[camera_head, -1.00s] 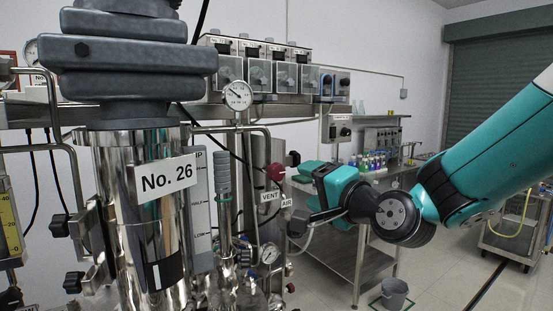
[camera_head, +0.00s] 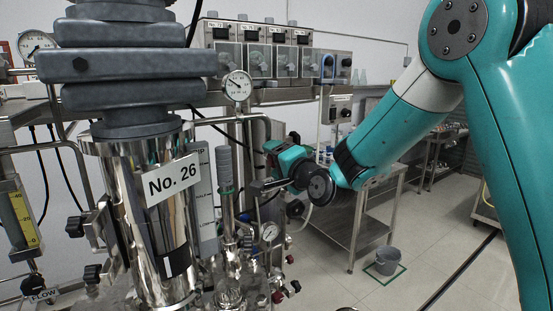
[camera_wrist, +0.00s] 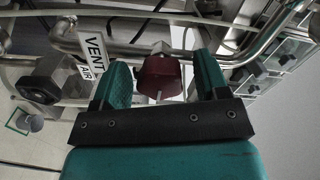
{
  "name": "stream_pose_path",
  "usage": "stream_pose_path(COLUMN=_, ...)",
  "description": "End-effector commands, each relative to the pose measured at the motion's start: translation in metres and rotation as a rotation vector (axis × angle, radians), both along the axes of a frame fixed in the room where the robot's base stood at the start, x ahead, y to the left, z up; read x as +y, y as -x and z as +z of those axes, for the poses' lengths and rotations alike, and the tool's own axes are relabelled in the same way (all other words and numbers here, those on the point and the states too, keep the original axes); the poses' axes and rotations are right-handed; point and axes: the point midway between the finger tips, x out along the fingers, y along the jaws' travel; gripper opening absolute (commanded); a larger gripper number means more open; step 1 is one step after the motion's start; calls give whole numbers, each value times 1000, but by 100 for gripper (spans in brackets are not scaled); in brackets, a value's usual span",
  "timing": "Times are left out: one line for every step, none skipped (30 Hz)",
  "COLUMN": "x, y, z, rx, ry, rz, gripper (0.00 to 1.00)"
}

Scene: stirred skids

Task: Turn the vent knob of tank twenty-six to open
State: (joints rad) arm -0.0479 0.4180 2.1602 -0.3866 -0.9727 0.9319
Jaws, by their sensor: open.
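Tank twenty-six is the polished steel vessel (camera_head: 125,205) at the left of the head view, with a "No. 26" plate (camera_head: 172,180). The dark red vent knob (camera_wrist: 158,77) is in the middle of the wrist view, beside the "VENT" label (camera_wrist: 95,49). My gripper (camera_wrist: 162,66) is open, with one teal finger on each side of the knob; I cannot tell whether they touch it. A small pale mark shows on the knob's lower edge. In the head view my gripper (camera_head: 279,156) is right of the tank and hides the knob.
Steel pipes run close behind the fingers. A pressure gauge (camera_head: 237,86) stands above. A steel table (camera_head: 355,225) and a bucket (camera_head: 387,261) are beyond, with open floor to the right.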

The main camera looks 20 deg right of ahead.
Motion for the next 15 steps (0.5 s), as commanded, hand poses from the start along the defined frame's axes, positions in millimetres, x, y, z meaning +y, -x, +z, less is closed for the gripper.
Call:
stream_pose_path(x=0, y=0, z=0, rx=0, ry=0, rz=0, gripper=68)
stream_pose_path(x=0, y=0, z=0, rx=0, ry=0, rz=0, gripper=61)
stream_pose_path(x=0, y=0, z=0, rx=0, ry=0, rz=0, gripper=52)
stream_pose_path(x=0, y=0, z=0, rx=0, ry=0, rz=0, gripper=45)
stream_pose_path(x=0, y=0, z=0, rx=0, ry=0, rz=0, gripper=38)
stream_pose_path(x=0, y=0, z=0, rx=0, ry=0, rz=0, gripper=29)
stream_pose_path(x=0, y=0, z=0, rx=0, ry=0, rz=0, gripper=22)
stream_pose_path(x=0, y=0, z=0, rx=0, ry=0, rz=0, gripper=18)
stream_pose_path(x=0, y=0, z=0, rx=0, ry=0, rz=0, gripper=18)
stream_pose_path(x=0, y=0, z=0, rx=1, ry=0, rz=0, gripper=18)
stream_pose_path(x=0, y=0, z=0, rx=1, ry=1, rz=0, gripper=19)
stream_pose_path(x=0, y=0, z=0, rx=-1, ry=2, rz=0, gripper=19)
stream_pose_path(x=0, y=0, z=-1, rx=0, ry=5, rz=0, gripper=19)
stream_pose_path(x=0, y=0, z=-1, rx=-1, ry=8, rz=0, gripper=19)
stream_pose_path(x=0, y=0, z=-1, rx=-2, ry=14, rz=1, gripper=19)
